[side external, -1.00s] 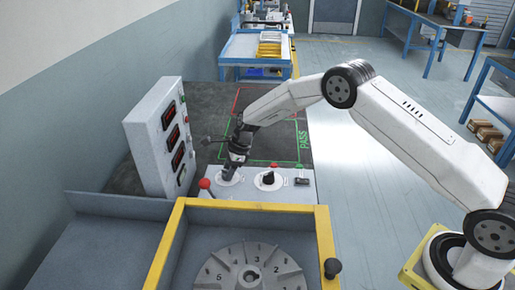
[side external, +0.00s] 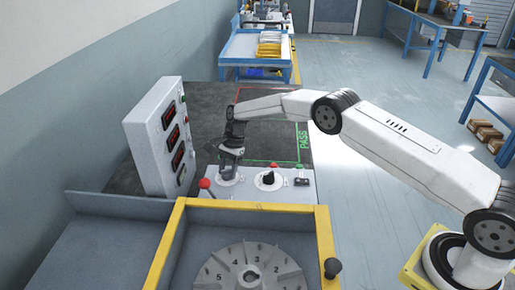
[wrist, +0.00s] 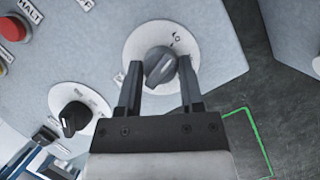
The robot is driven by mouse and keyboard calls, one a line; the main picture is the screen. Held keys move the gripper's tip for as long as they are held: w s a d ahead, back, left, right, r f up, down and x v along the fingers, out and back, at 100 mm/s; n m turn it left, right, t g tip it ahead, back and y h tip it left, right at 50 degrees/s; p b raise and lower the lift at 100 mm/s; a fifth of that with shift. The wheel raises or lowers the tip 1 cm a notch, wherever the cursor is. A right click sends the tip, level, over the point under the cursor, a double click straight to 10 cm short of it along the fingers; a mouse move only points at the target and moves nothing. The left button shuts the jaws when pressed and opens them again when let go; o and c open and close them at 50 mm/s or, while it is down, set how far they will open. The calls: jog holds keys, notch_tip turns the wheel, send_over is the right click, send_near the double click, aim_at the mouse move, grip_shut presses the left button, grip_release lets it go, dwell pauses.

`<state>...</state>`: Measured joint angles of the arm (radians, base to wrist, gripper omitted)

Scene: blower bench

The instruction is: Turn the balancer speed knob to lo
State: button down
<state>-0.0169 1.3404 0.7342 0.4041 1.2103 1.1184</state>
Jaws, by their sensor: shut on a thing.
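My gripper (wrist: 158,75) is shut on a dark grey knob (wrist: 160,62), with one finger on each side of it. The knob sits on a round white dial on the light grey control panel (wrist: 225,45). Small markings, seemingly "LO", show on the dial above and right of the knob in the wrist view. The knob's exact pointing is hard to read. In the side view my gripper (side external: 230,165) reaches down onto the panel's left dial (side external: 228,182) and mostly hides the knob.
A second, black knob (side external: 268,178) stands to the right, with a black switch (side external: 301,182) beyond. A red ball-topped lever or button (side external: 204,184) is at left. A display box (side external: 160,135) stands left of the arm. A yellow-framed rotor guard (side external: 250,208) is in front.

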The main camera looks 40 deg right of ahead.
jog(key=shift+n, duration=0.5)
jog(key=shift+c, duration=1.2)
grip_release()
jog(key=shift+w+r, duration=0.1)
jog(key=v, duration=0.7)
jog(key=shift+r, duration=0.35)
jog(key=shift+w+d+r, duration=0.1)
jog(key=shift+r, duration=0.05)
